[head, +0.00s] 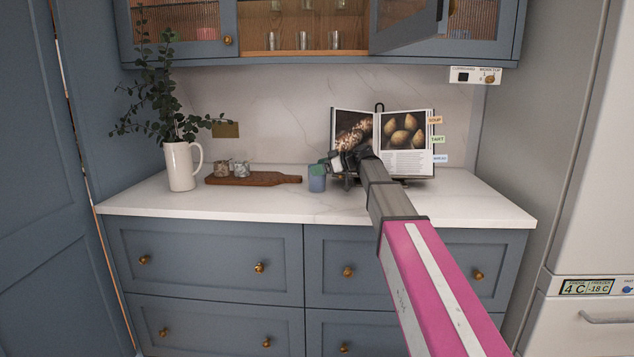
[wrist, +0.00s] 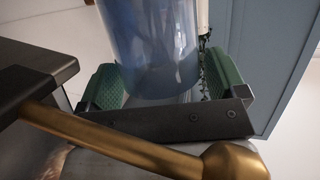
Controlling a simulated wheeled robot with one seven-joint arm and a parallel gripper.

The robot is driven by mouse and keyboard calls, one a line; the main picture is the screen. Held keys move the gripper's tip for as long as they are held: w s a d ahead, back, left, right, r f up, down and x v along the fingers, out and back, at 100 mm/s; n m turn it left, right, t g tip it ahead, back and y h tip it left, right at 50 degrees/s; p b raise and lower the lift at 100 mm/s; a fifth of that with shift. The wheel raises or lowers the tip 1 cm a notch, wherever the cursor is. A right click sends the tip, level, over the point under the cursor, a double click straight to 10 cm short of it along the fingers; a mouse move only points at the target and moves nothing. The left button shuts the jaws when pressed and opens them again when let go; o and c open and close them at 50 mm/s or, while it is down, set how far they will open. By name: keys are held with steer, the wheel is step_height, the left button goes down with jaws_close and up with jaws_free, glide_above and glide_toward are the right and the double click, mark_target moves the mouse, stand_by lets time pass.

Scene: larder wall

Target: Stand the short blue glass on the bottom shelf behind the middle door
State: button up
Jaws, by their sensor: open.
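The short blue glass (head: 317,182) stands upright on the white worktop, left of the cookbook. My gripper (head: 325,168) is at the glass, its green-padded fingers close around the upper part. In the wrist view the clear blue glass (wrist: 155,50) sits between the two green pads of my open gripper (wrist: 164,86). I cannot tell whether either pad touches it. The middle door (head: 408,28) of the wall cupboard stands swung open to the right.
An open cookbook (head: 408,150) on a stand is just right of and behind my gripper. A wooden board (head: 255,179) with two small jars and a white jug (head: 182,166) of leafy stems stand to the left. The worktop's front strip (head: 250,205) is clear.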

steer(key=shift+w+a+f, duration=0.15)
steer(key=shift+a+f, duration=0.05)
steer(key=shift+a, duration=0.35)
steer(key=shift+c, duration=0.4)
steer(key=c, duration=1.2)
steer(key=shift+r, duration=0.1)
